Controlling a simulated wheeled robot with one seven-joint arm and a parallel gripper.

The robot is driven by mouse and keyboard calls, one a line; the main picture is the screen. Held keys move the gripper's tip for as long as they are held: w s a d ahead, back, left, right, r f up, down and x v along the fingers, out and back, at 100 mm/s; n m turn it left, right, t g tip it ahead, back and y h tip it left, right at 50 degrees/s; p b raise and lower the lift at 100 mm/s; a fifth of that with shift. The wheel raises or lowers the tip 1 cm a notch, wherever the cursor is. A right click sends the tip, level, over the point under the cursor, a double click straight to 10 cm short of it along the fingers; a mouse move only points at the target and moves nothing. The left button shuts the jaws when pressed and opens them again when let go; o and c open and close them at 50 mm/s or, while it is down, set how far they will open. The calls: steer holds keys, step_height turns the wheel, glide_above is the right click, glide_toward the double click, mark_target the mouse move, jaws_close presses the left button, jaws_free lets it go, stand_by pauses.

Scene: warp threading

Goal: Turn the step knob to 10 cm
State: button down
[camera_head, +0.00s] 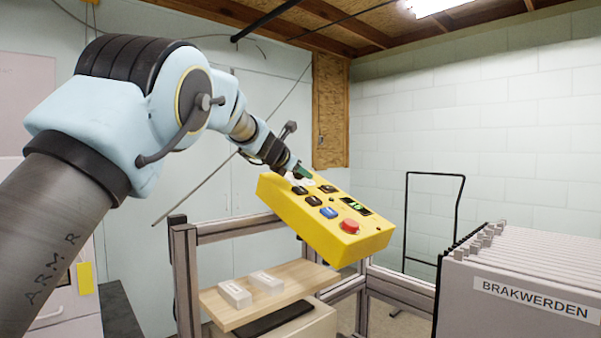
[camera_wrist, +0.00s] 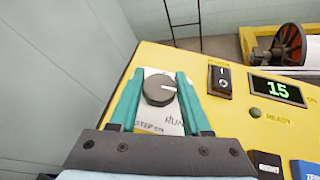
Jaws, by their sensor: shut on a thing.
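The step knob (camera_wrist: 158,90) is a round dark grey knob with a white pointer line, on a white plate of the yellow control box (camera_wrist: 237,60). In the wrist view its pointer line points right. The plate reads STEP cm at lower left and RUN at right, partly hidden by my fingers. My gripper (camera_wrist: 163,76) has teal fingers on both sides of the knob and is shut on it. In the head view my gripper (camera_head: 302,173) is at the upper left end of the yellow box (camera_head: 305,220).
A black rocker switch (camera_wrist: 220,80) and several buttons, including a red one (camera_head: 349,226), stand near the knob. A wooden shelf (camera_head: 215,312) with two pale blocks lies below. A grey rack labelled BRAKWERDEN (camera_head: 455,310) stands at right.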

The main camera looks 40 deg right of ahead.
steer(key=shift+s+n+t, duration=0.1)
steer(key=shift+n+t, duration=0.3)
steer(key=shift+n+t+b, duration=0.45)
steer(key=shift+n+t, duration=0.25)
steer(key=n+t+y, duration=0.1)
steer(key=n+t, duration=0.2)
steer(key=shift+d+p, duration=0.1)
steer(key=shift+p, duration=0.25)
steer(key=shift+n+t+y+p, duration=1.05)
steer(key=shift+n+t+y, duration=0.45)
steer(key=shift+n+t, duration=0.7)
steer(key=shift+w+n, duration=0.2)
steer(key=shift+n, duration=0.1)
steer(key=shift+c, duration=1.8)
jaws_free()
steer(key=shift+s, duration=0.15)
